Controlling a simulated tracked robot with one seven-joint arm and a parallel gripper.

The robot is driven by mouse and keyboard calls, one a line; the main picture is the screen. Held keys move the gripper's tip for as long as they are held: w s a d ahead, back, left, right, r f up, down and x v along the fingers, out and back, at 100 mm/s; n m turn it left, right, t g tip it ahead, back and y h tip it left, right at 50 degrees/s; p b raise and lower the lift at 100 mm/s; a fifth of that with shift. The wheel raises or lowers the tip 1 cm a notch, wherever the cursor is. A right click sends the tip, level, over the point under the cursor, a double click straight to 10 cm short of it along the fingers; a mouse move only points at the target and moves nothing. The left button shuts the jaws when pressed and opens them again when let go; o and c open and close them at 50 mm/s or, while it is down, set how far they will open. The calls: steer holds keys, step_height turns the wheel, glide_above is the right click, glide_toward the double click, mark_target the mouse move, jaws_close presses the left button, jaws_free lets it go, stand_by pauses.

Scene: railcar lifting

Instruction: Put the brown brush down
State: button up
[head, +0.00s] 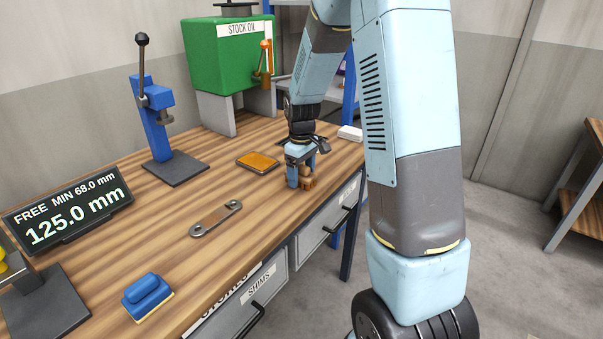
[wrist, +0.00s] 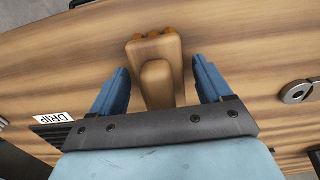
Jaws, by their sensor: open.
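The brown brush (head: 307,181) rests on the wooden bench top near its front edge, partly hidden by my gripper in the head view. In the wrist view the brown brush (wrist: 157,72) lies between my two blue fingers, with a gap on each side. My gripper (head: 300,178) is open around it and points down at the bench. It also shows in the wrist view (wrist: 160,85). The bench top (head: 215,175) is striped wood.
A blue brush (head: 148,296), a metal link (head: 215,217) and an orange pad (head: 258,162) lie on the bench. A blue lever press (head: 155,125), a green oil tank (head: 228,55) and a gauge display (head: 68,210) stand along the back. A white block (head: 350,133) lies beyond my gripper.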

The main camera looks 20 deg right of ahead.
mark_target(302, 166)
steer(key=shift+r, duration=0.1)
step_height(302, 166, up, 11)
steer(key=shift+r, duration=0.1)
steer(key=s+r+m+t, duration=0.3)
steer(key=s+r, duration=0.7)
steer(key=s, duration=0.3)
steer(key=s+r+m+t, duration=0.2)
steer(key=s+m, duration=0.2)
steer(key=s, duration=1.1)
steer(key=shift+t, duration=0.3)
steer(key=shift+a, duration=0.1)
